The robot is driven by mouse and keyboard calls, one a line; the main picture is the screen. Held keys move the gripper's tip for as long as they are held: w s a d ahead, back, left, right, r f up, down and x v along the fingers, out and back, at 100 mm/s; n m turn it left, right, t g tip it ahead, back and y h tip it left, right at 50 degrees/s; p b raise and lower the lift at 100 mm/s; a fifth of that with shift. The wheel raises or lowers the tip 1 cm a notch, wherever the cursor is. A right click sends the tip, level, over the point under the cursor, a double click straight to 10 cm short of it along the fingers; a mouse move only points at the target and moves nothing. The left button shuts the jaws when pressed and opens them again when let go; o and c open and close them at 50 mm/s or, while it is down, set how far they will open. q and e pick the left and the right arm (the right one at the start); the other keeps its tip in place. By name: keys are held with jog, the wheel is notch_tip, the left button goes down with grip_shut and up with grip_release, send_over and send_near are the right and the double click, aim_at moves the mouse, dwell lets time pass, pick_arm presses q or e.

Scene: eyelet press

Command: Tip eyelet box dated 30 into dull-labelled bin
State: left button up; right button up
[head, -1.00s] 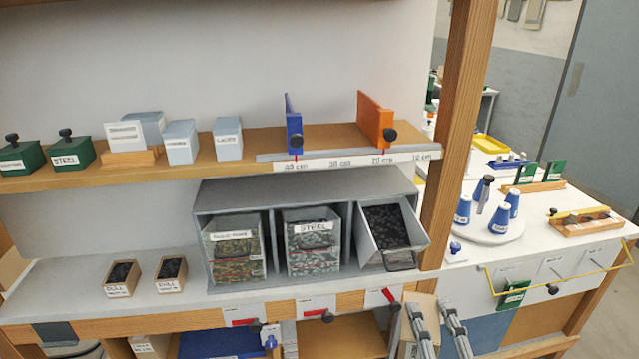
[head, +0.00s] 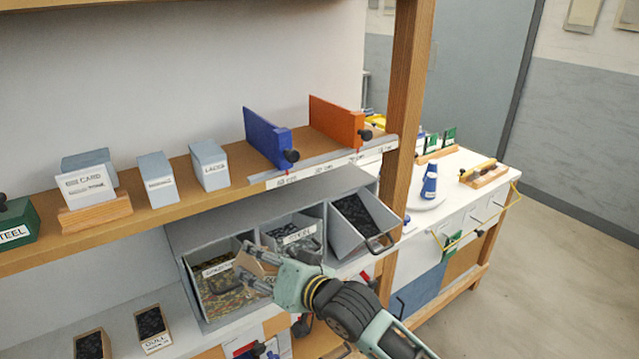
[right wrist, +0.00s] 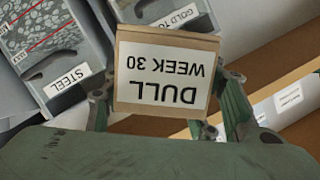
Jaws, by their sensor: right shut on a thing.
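My right gripper (head: 257,272) is shut on a small tan box (head: 266,256), held in front of the bins on the lower shelf. In the right wrist view the box (right wrist: 165,75) fills the middle, its label reading "DULL WEEK 30" upside down. The right bin (head: 346,239) is tilted out and holds dark pieces; its label does not show. The middle bin is labelled "STEEL" (head: 299,234). My left gripper is not in view.
Two more small boxes of dark pieces (head: 92,345) (head: 151,324) stand on the lower shelf at left. Blue (head: 266,138) and orange (head: 335,125) upright plates stand on the upper shelf above the bins. A wooden post (head: 405,130) rises right of them.

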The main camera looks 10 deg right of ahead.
pick_arm(q)
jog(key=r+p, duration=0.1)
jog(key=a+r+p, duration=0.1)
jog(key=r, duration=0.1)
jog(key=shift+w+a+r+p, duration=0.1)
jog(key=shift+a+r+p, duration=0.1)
jog(key=shift+p, duration=0.2)
pick_arm(e)
jog(key=w+d+r+n+t+h, duration=0.1)
jog(key=w+d+r+n, duration=0.3)
jog(key=w+d, duration=1.1)
notch_tip(320, 180, up, 2)
jog(key=shift+d+r+n+h, duration=0.3)
jog(key=shift+n+h, duration=0.1)
jog(key=shift+h, duration=0.5)
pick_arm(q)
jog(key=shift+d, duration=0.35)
